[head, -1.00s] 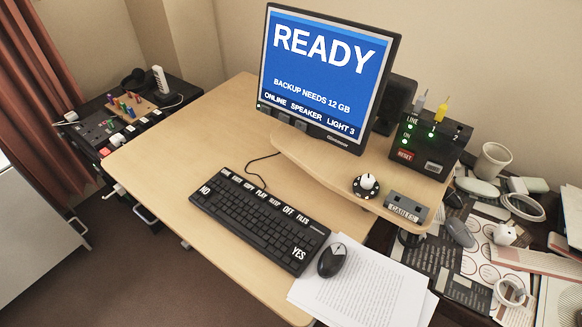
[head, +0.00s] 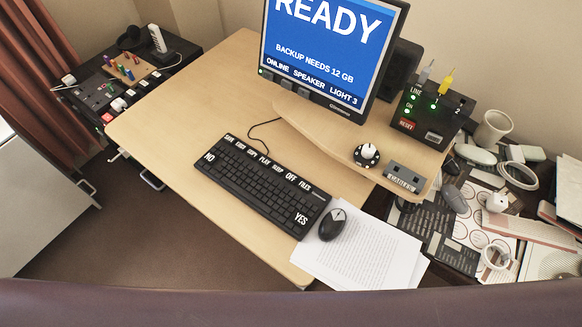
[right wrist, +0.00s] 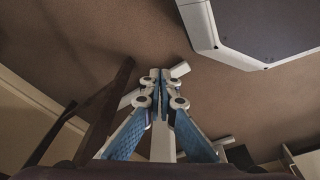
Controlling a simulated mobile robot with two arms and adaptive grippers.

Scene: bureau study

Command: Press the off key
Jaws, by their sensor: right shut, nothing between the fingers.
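The black keyboard (head: 262,185) lies on the wooden desk in the head view, with white labels along its top row. The key labelled OFF (head: 291,177) is in that row, right of SLEEP and left of FILES. The monitor (head: 325,50) shows READY and "BACKUP NEEDS 12 GB" on blue. My right gripper (right wrist: 161,76) shows only in the right wrist view; it is shut and empty over the brown floor, away from the keyboard. My left gripper is in neither view.
A black mouse (head: 332,225) sits by the keyboard on white papers (head: 365,255). A dial (head: 367,153) and a switch box (head: 430,108) stand on the raised shelf. A purple-brown edge (head: 290,305) crosses the bottom of the head view. The desk left of the keyboard is clear.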

